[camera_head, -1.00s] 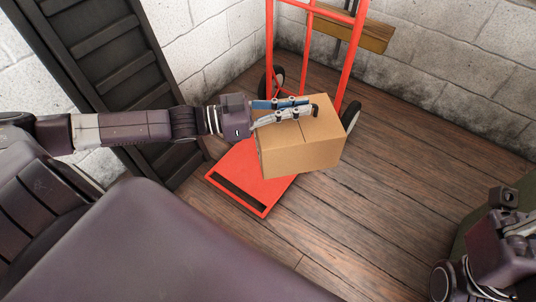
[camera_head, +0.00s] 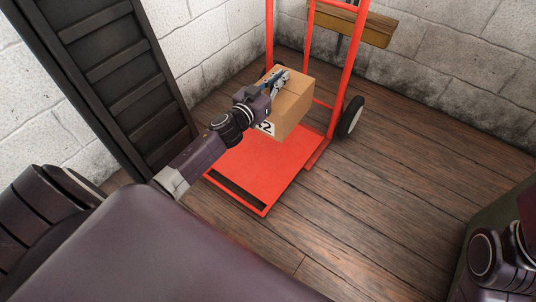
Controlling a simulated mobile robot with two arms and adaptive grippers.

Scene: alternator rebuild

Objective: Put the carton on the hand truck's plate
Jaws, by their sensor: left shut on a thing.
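The brown carton (camera_head: 294,106) is at the back of the red hand truck (camera_head: 347,72), in front of its uprights. A white label with dark print shows low on its left side. The hand truck's flat red plate (camera_head: 258,172) lies below and in front of the carton, its front part bare. I cannot tell whether the carton's underside touches the plate. My left gripper (camera_head: 278,80) is shut on the carton's upper edge, its fingers partly hidden by my wrist. My right arm shows at the right edge, but its fingers are out of view.
A dark slatted panel (camera_head: 105,70) leans by the white block wall (camera_head: 220,40) on the left. A wooden board (camera_head: 365,25) is behind the hand truck. The hand truck's right wheel (camera_head: 351,117) stands on the plank floor (camera_head: 400,170), which is clear to the right.

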